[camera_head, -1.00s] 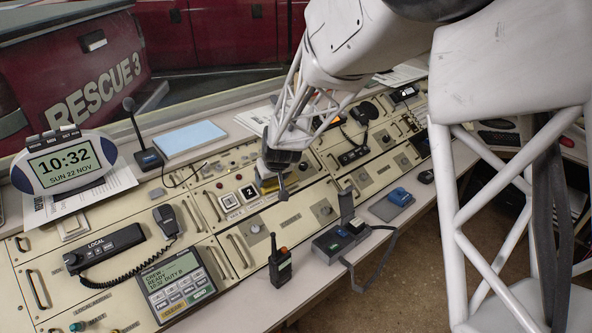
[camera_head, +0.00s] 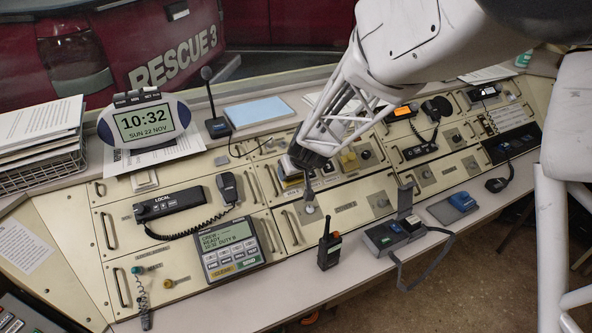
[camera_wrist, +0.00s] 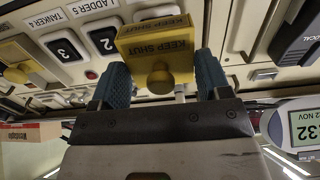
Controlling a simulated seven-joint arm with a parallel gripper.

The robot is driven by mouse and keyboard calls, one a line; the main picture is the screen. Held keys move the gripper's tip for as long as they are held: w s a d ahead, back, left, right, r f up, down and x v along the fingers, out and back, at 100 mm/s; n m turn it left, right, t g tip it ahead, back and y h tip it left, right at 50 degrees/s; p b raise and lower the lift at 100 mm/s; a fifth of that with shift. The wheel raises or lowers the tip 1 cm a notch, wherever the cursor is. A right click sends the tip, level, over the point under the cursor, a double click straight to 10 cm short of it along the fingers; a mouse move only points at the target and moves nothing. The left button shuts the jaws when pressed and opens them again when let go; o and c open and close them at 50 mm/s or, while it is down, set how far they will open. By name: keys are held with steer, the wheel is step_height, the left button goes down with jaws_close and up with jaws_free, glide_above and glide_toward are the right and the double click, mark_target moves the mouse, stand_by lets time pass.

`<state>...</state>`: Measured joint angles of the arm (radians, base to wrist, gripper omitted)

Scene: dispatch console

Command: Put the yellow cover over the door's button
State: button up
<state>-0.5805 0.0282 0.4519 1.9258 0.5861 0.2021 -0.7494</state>
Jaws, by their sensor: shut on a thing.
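A yellow cover (camera_wrist: 155,38) marked KEEP SHUT, with a round knob, sits between my gripper's blue fingertips in the wrist view; my gripper (camera_wrist: 163,82) is shut on it. In the wrist view the black buttons 2 (camera_wrist: 104,39) and 3 (camera_wrist: 66,49) show uncovered left of the cover. Another yellow piece (camera_wrist: 20,62) is at the left edge. A yellow block (camera_head: 349,160) is on the panel right of my gripper. The door's button cannot be picked out.
A grey knob (camera_head: 309,212), a handheld radio (camera_head: 329,250) and a dark box with a grey upright plate (camera_head: 394,232) stand in front of my gripper. The keypad unit (camera_head: 229,250) and corded handset (camera_head: 172,205) lie left. The clock (camera_head: 148,122) stands behind them.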

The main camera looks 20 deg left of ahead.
steer(key=shift+x, duration=2.15)
steer(key=o, duration=1)
